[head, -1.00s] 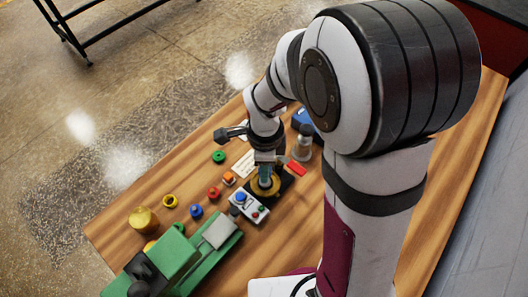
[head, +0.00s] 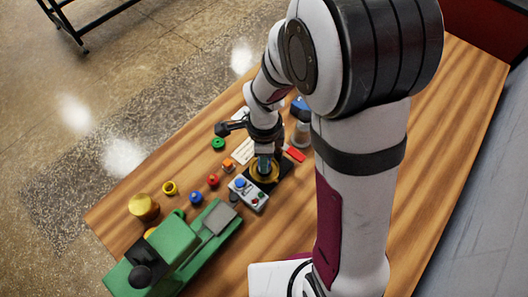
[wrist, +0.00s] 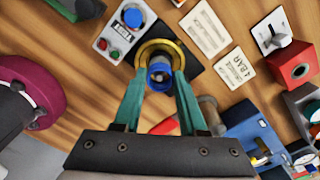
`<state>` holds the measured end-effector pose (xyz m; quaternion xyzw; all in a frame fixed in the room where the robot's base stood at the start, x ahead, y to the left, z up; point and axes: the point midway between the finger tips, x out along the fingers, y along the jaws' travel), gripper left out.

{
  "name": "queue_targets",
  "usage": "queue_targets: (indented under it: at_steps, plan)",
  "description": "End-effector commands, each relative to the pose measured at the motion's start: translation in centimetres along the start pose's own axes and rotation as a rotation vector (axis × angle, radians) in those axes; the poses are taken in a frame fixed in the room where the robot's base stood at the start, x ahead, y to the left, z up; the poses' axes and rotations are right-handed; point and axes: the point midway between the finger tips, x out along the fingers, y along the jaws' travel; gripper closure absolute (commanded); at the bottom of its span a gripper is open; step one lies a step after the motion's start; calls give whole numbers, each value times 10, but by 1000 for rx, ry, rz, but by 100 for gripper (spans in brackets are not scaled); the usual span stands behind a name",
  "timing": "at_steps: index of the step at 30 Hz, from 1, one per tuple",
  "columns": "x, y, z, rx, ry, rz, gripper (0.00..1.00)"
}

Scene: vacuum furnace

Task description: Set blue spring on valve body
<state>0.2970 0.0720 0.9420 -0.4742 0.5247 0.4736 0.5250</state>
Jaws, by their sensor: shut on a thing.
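The valve body is a brass-coloured round part (head: 264,172) on a dark square plate. In the wrist view its brass ring (wrist: 177,48) shows just beyond my fingertips. My gripper (head: 264,158) is directly over it. In the wrist view the teal fingers of my gripper (wrist: 162,78) are shut on the blue spring (wrist: 159,66), a short blue cylinder with an open end facing the camera. The spring overlaps the ring in this view. I cannot tell whether it touches the valve body or hangs just above it.
A control box with a blue button (head: 248,194) stands close beside the valve body. Small coloured parts, including a blue one (head: 196,198) and a red one (head: 213,180), lie to the left. A green machine (head: 175,250) stands front left. Flat cards (wrist: 252,62) lie nearby.

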Motion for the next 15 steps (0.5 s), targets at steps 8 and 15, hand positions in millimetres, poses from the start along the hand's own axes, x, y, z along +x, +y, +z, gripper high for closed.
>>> queue_targets:
  at_steps: [8, 15]
  plan:
    - [3, 0, 0, 1, 0, 0, 100]
    - [7, 0, 0, 1, 0, 2, 100]
